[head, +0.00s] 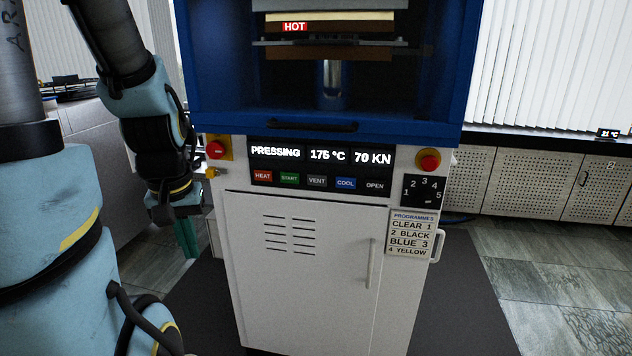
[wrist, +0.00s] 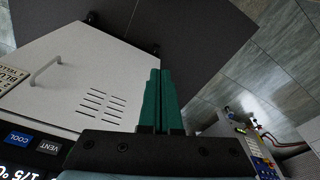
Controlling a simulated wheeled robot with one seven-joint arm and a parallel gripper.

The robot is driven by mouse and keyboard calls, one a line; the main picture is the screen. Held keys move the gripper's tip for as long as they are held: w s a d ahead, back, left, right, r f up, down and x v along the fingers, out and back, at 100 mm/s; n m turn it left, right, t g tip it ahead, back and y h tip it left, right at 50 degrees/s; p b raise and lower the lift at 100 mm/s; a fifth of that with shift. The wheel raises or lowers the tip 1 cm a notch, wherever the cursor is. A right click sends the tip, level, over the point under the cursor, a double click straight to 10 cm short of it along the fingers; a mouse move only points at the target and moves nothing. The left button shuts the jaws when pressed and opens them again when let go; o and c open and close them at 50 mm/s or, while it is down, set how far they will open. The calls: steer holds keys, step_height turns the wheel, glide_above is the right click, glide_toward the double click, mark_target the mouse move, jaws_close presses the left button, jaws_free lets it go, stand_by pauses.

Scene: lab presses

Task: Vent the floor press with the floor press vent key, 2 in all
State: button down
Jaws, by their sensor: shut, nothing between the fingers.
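The floor press (head: 300,225) has a blue upper frame and a white cabinet. Its display (head: 320,156) reads PRESSING, 175 °C and 70 KN. The grey VENT key (head: 317,181) sits between the green START key (head: 289,179) and the blue COOL key (head: 345,183). In the wrist view the VENT key (wrist: 49,147) shows at the lower left. My gripper (head: 187,240) hangs left of the cabinet, below the key row, apart from the keys. In the wrist view its green fingers (wrist: 160,82) are together and empty.
Red stop buttons (head: 216,149) and (head: 429,161) flank the panel. A dial (head: 422,190) and programme card (head: 411,234) are at the right. The platens (head: 330,42) carry a HOT label. A dark mat (head: 465,290) lies around the press. Low cabinets (head: 540,180) line the back.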

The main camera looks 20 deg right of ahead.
mark_target(317, 180)
step_height(317, 180, down, 17)
steer(key=w+d+m+g+y+b, duration=0.1)
steer(key=w+d+m+y, duration=0.15)
steer(key=m+y, duration=0.4)
steer(key=w+d+r+m+t+y+b, duration=0.1)
steer(key=w+d+r+m+t+y, duration=0.15)
steer(key=w+m+t, duration=0.35)
steer(key=w+d+r+m+t+h, duration=0.2)
steer(key=d+r+m+t, duration=0.2)
steer(key=d, duration=0.6)
steer(key=w+d+r+m+t+h, duration=0.1)
steer(key=d+r+m+t, duration=0.4)
steer(key=d, duration=0.6)
step_height(317, 180, up, 2)
steer(key=shift+w+d+r+t+h+b, duration=0.2)
steer(key=shift+w+t+h+b, duration=0.2)
steer(key=shift+w, duration=0.15)
steer(key=shift+w, duration=0.1)
steer(key=shift+w+d+b, duration=0.15)
steer(key=shift+w+d, duration=0.55)
steer(key=shift+w, duration=0.55)
steer(key=shift+w+d+b, duration=0.2)
steer(key=shift+w+d, duration=0.45)
steer(key=shift+w, duration=0.6)
steer(key=shift+w+d+b, duration=0.15)
steer(key=shift+w+d, duration=0.55)
steer(key=shift+w, duration=0.55)
